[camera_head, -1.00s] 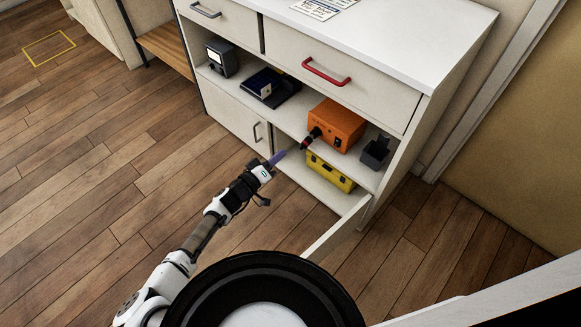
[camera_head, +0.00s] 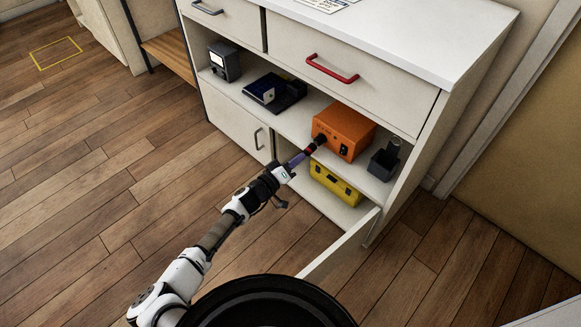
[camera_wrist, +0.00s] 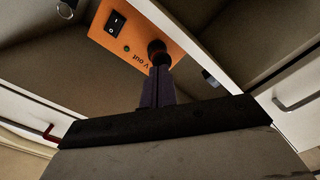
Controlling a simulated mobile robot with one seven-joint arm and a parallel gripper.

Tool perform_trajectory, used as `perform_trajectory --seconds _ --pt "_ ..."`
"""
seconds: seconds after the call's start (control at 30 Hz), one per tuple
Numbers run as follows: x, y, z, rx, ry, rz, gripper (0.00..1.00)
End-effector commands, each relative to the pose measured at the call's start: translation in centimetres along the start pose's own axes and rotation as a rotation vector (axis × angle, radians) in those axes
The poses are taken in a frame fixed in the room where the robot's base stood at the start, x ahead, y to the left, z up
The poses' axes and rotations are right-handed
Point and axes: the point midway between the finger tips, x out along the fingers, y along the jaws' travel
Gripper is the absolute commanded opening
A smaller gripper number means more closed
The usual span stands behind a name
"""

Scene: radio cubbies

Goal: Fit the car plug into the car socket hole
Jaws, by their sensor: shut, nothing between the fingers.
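The car plug (camera_head: 313,147), black with a red band, sticks out of the front of an orange box (camera_head: 346,130) on the middle shelf. Its inner end is at the box's front, where the socket hole is; the hole is hidden, and I cannot tell how deep the plug sits. In the wrist view the plug (camera_wrist: 157,50) stands against the orange panel (camera_wrist: 128,35), beside the "V out" lettering. My gripper (camera_head: 301,158) has purple fingers, shut and empty. The fingertips (camera_wrist: 160,72) are in line with the plug's outer end and seem to touch it.
A yellow case (camera_head: 335,184) sits on the shelf below. A dark grey bin (camera_head: 384,160) stands right of the orange box. A blue-black device (camera_head: 274,92) and a small grey unit (camera_head: 224,62) are to the left. An open cabinet door (camera_head: 340,243) stands right of my arm.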

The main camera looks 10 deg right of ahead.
Motion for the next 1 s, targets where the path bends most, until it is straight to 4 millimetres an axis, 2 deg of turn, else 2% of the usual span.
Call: perform_trajectory --seconds 1.0 --pt "1.6 0.0 0.0 -0.001 0.0 0.001 0.0"
